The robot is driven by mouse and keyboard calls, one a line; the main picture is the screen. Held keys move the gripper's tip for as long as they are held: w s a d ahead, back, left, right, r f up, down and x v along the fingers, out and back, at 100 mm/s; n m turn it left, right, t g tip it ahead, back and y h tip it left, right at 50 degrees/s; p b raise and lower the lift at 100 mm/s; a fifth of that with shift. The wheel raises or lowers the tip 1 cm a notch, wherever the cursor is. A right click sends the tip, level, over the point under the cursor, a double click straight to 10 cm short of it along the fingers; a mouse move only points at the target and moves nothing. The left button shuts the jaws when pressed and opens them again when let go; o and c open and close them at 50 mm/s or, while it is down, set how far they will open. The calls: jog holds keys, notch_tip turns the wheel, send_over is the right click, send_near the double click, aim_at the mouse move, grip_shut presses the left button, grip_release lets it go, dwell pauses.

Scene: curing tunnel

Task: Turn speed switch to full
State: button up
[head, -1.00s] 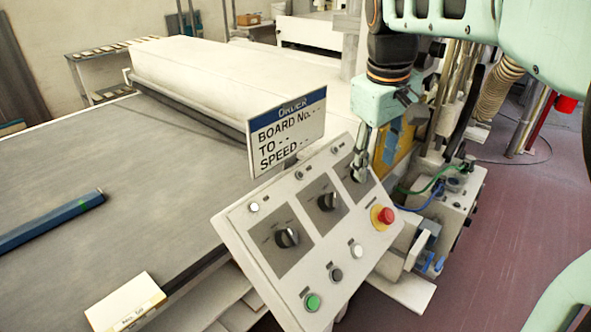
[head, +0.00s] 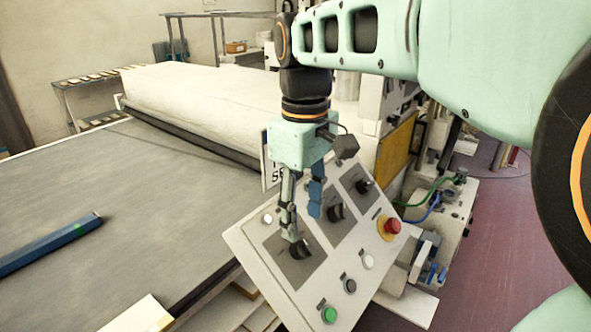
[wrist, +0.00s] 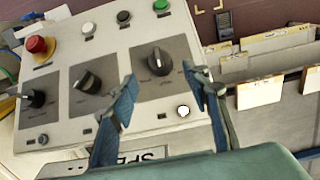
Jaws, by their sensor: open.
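The slanted control panel (head: 318,262) carries three black rotary switches, and their labels are too small to read, so I cannot tell which is the speed switch. The near switch (head: 301,248) shows in the wrist view (wrist: 159,60) with a pale pointer line along its knob. The middle switch (head: 336,211) and far switch (head: 364,187) follow along the panel. My gripper (head: 303,227) is open and empty, pointing down over the near switch. In the wrist view its fingers (wrist: 159,77) lie either side of that knob; whether they touch it I cannot tell.
A red emergency button (head: 391,227) sits on the panel's right side. The order sign (head: 266,165) behind is mostly hidden by my arm. The conveyor (head: 130,190) lies left.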

aim_at(302, 240)
notch_tip(302, 240, down, 6)
jog(key=shift+r, duration=0.1)
jog(key=shift+c, duration=0.7)
jog(key=c, duration=1)
